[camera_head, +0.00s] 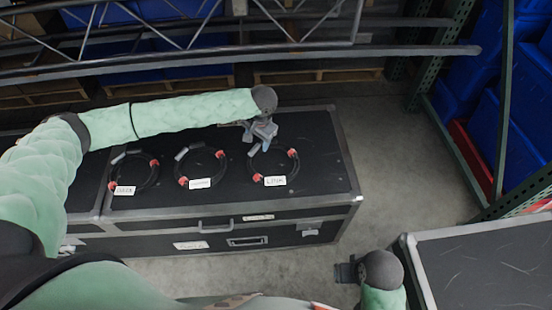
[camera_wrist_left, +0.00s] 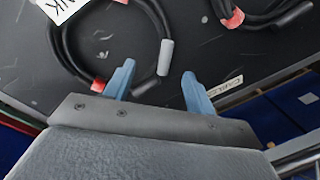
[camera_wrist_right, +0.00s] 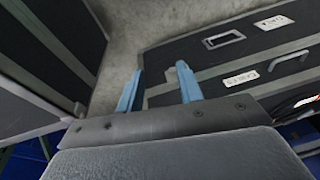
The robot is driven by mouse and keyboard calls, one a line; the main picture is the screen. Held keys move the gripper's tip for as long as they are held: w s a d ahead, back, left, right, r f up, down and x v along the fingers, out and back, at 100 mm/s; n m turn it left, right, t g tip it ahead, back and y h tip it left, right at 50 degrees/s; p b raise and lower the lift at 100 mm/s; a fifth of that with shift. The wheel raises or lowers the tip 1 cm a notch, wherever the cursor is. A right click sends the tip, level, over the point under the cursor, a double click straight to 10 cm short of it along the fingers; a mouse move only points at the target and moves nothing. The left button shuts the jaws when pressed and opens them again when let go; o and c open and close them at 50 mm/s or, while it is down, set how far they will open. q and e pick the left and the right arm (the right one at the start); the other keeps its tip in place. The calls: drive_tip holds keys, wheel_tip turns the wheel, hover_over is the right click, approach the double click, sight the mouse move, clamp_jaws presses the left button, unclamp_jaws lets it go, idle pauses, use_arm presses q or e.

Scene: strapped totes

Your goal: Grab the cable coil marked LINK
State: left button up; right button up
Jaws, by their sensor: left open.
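The cable coil marked LINK (camera_head: 298,167) lies flat on top of the black case, rightmost of three black coils with red clips. Its white LINK label (camera_head: 275,181) is on the near side. In the left wrist view the coil (camera_wrist_left: 164,28) shows with a grey cable end (camera_wrist_left: 166,57) and part of its label. My left gripper (camera_head: 262,131) is open at the coil's far side, its fingers (camera_wrist_left: 158,76) apart, with the grey end ahead between them. Nothing is gripped. My right gripper (camera_head: 345,272) is open and empty, away from the coils; it also shows in the right wrist view (camera_wrist_right: 157,84).
Two other labelled coils, one in the middle (camera_head: 221,168) and one at left (camera_head: 155,176), lie on the case (camera_head: 325,150). A second case (camera_head: 480,262) stands at lower right, with bare floor between. A metal truss (camera_head: 200,55) and pallets (camera_head: 320,76) are behind.

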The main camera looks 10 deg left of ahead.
sight(255, 150)
use_arm(q)
drive_tip(key=shift+w+a+f+n, duration=0.1)
drive_tip(key=shift+w+f+n, duration=0.1)
drive_tip(key=shift+f+n, duration=0.3)
wheel_tip(255, 150, down, 2)
drive_tip(key=shift+a+f+p, duration=0.1)
drive_tip(key=shift+a+p, duration=0.05)
drive_tip(key=shift+p, duration=0.25)
drive_tip(key=shift+a+f+p, duration=0.2)
drive_tip(key=shift+f+p, duration=0.05)
drive_tip(key=shift+f, duration=0.3)
drive_tip(key=shift+a+f+p, duration=0.15)
drive_tip(key=shift+f+p, duration=0.05)
drive_tip(key=shift+f, duration=1.2)
drive_tip(key=shift+w+f, duration=0.1)
drive_tip(key=shift+f, duration=0.2)
drive_tip(key=shift+a, duration=0.1)
drive_tip(key=c, duration=0.5)
clamp_jaws()
use_arm(e)
drive_tip(key=shift+s+d+f+g, duration=0.1)
drive_tip(key=shift+d+f+g, duration=0.2)
drive_tip(key=shift+d+f, duration=0.5)
